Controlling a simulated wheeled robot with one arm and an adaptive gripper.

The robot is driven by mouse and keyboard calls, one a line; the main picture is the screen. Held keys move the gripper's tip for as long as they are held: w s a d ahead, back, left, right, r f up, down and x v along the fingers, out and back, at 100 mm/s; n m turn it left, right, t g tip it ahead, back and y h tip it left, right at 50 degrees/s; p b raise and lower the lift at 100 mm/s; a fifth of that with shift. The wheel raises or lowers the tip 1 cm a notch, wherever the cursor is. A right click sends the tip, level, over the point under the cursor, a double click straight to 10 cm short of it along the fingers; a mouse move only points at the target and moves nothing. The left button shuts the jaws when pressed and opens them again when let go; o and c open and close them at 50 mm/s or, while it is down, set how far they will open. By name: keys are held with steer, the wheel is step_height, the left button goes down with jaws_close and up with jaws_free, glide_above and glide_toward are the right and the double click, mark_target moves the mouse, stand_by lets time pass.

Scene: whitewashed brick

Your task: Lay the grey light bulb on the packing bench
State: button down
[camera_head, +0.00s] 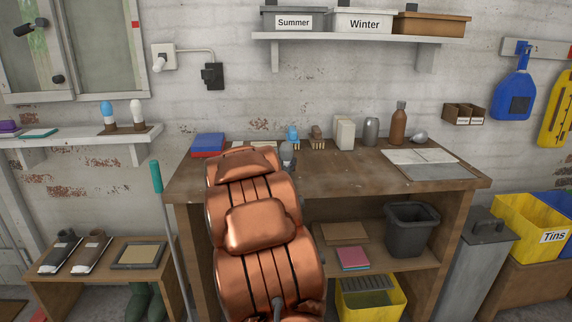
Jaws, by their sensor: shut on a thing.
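A small grey rounded object (420,137), bulb-like in shape, lies at the back right of the packing bench (345,178); at this size I cannot be sure that it is the light bulb. My copper arm reaches from the bottom of the picture up over the left part of the bench. My gripper is hidden behind the arm's far end, so its fingers and what is between them do not show. A small grey piece (287,156) shows just right of the arm's far end; I cannot tell what it is.
A brown bottle (398,123), a grey canister (371,131), a white carton (344,132) and two small brushes stand along the bench's back. Papers (420,156) lie at the right. The bench's middle is clear. Blue and white bulbs (138,115) stand on the left shelf.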

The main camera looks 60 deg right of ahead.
steer(key=shift+f, duration=0.25)
steer(key=c, duration=0.8)
jaws_free()
steer(key=shift+r, duration=0.1)
steer(key=shift+r, duration=0.2)
steer(key=v, duration=1.2)
steer(key=shift+f, duration=0.1)
